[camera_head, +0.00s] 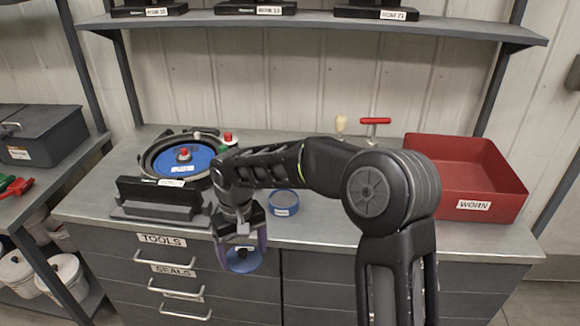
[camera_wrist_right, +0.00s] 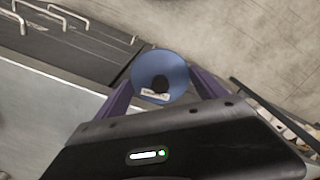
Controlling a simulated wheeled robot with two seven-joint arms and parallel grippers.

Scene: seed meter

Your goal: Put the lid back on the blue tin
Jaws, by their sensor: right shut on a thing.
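The blue tin (camera_head: 285,204) stands upright on the bench near its front edge, with a white label on its side. Its top looks uncovered, with a blue rim and a greyish inside. My right gripper (camera_head: 241,262) is shut on the blue lid (camera_head: 242,261), in front of the drawers and left of the tin. In the right wrist view the lid (camera_wrist_right: 161,74) is a blue disc between the purple fingers, with a dark round knob and a small label. The lid is apart from the tin. My left gripper is not in view.
A red bin (camera_head: 468,211) labelled WORN stands at the right of the bench. A round housing with a blue disc (camera_head: 184,158) and a black stand (camera_head: 160,201) are at the left. A red-handled tool (camera_head: 375,122) stands behind my arm. Bare bench lies around the tin.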

